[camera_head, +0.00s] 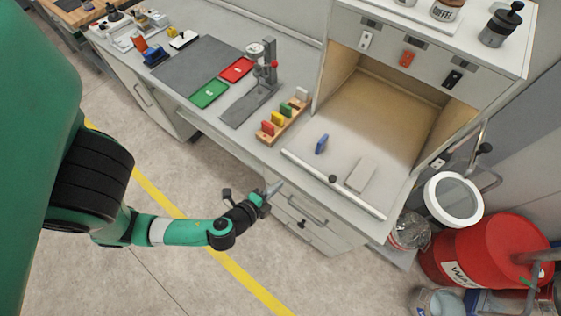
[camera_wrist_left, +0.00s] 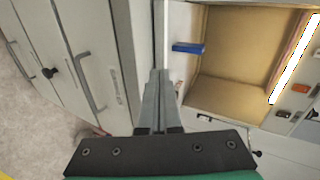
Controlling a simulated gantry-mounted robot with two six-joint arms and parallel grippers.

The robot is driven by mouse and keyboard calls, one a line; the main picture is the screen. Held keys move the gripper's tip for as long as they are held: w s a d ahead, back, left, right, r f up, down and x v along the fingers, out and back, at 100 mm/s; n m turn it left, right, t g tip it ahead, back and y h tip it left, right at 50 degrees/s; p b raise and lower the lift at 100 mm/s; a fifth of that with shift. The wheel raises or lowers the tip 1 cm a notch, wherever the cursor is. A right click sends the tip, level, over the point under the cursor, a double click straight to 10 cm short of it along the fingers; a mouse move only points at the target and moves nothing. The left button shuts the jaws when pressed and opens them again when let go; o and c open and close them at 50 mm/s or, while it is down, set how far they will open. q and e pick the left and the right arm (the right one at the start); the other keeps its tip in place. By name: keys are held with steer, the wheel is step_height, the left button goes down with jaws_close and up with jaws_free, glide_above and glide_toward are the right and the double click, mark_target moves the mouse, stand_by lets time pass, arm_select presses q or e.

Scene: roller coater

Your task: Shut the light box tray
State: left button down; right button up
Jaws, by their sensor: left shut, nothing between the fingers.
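The light box (camera_head: 410,70) is a pale cabinet with an open front and a warm-lit inside. Its tray (camera_head: 310,172) sticks out at the front, with a long white front lip and a black knob (camera_head: 333,179) on it. A blue block (camera_head: 321,144) and a pale grey block (camera_head: 360,174) are on the tray; the blue block also shows in the left wrist view (camera_wrist_left: 188,48). My left gripper (camera_head: 273,189) is shut and empty, in front of the lip's left part; whether it touches is unclear. Its fingers (camera_wrist_left: 158,76) point toward the box. My right gripper is out of view.
A wooden rack (camera_head: 283,121) with coloured pieces and a grey stand (camera_head: 262,85) are left of the tray. Drawers with handles (camera_head: 308,211) lie below. A red drum (camera_head: 490,250) and white bucket (camera_head: 453,200) stand right. Floor is open in front.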

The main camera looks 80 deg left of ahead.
arm_select(q)
steer(key=s, duration=0.4)
steer(key=b, duration=0.3)
glide_toward(294, 161)
steer(key=shift+w+a+f+m+g, duration=0.15)
steer(key=shift+w+f, duration=0.2)
steer(key=shift+f, duration=0.25)
steer(key=shift+w+a+f+m+g, duration=0.2)
steer(key=shift+w+f, duration=0.15)
steer(key=shift+f, duration=0.25)
steer(key=shift+w+a+f+p, duration=0.1)
steer(key=shift+w+a+p, duration=0.45)
steer(key=shift+w+a, duration=0.95)
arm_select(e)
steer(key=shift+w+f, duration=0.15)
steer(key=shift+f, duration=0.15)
arm_select(q)
steer(key=shift+w+d, duration=0.1)
steer(key=shift+d, duration=0.05)
